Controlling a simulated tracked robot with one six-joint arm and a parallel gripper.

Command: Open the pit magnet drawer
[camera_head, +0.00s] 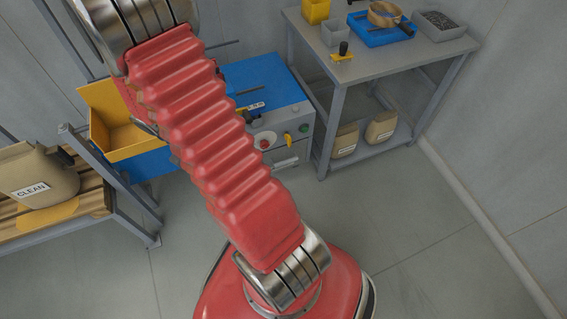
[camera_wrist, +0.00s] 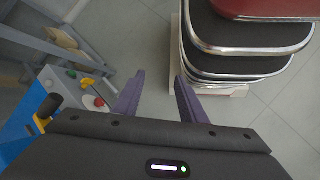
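The blue machine (camera_head: 265,82) stands behind my arm. Its grey front panel (camera_head: 290,138) has a red button, a green button and a yellow switch. I cannot tell which part is the magnet drawer. In the wrist view, a black handle with a yellow base (camera_wrist: 47,110) stands on the blue machine at lower left. My gripper (camera_wrist: 158,80) is open and empty, its purple fingers apart, to the right of the panel. It is outside the head view.
A yellow hopper (camera_head: 100,100) adjoins the machine at left. A rack with a sack labelled CLEAN (camera_head: 40,175) stands at far left. A grey table (camera_head: 375,62) at right holds a blue tray (camera_head: 372,38), bins and a black-knobbed yellow part (camera_head: 343,54). The floor at right is clear.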

